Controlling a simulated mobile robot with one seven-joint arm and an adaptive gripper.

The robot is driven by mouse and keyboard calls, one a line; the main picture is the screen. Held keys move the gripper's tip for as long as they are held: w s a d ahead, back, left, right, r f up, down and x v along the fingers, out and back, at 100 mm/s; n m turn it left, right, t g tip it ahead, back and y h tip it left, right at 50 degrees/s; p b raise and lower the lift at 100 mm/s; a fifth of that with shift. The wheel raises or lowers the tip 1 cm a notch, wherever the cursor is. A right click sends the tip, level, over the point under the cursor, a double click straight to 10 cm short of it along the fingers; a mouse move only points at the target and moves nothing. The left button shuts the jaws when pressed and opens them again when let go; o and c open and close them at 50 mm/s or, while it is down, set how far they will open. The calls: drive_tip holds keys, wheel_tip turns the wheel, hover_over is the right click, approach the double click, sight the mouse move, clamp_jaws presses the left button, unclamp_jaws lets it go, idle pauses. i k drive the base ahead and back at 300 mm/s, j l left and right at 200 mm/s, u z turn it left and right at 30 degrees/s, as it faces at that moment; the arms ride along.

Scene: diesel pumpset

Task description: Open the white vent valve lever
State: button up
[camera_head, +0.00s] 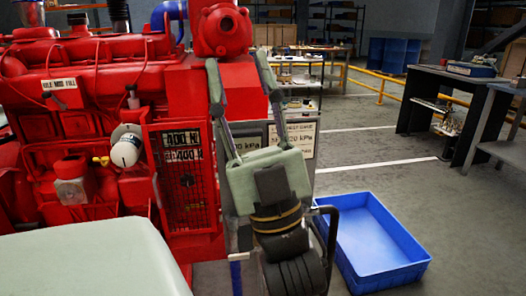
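My gripper (237,66) is at the middle of the view, with its two long fingers spread wide and nothing seen between them. Its fingertips appear in front of the red pump housing (222,30), and I cannot tell whether they touch it. I cannot make out a clear white vent valve lever. A white rounded canister (126,150) sits on the red engine (95,95), left of my gripper, with a small yellow handle (101,161) beside it. My gripper's body and fingers hide part of the pumpset behind them.
A blue open tray (418,262) lies on the floor to the right of my gripper. Black workbenches (440,80) stand farther right, and a yellow rail (378,88) runs behind. A red mesh guard (190,195) stands left of my gripper. Floor between tray and benches is clear.

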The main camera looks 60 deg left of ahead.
sight(245, 255)
drive_tip(key=u, duration=1.65)
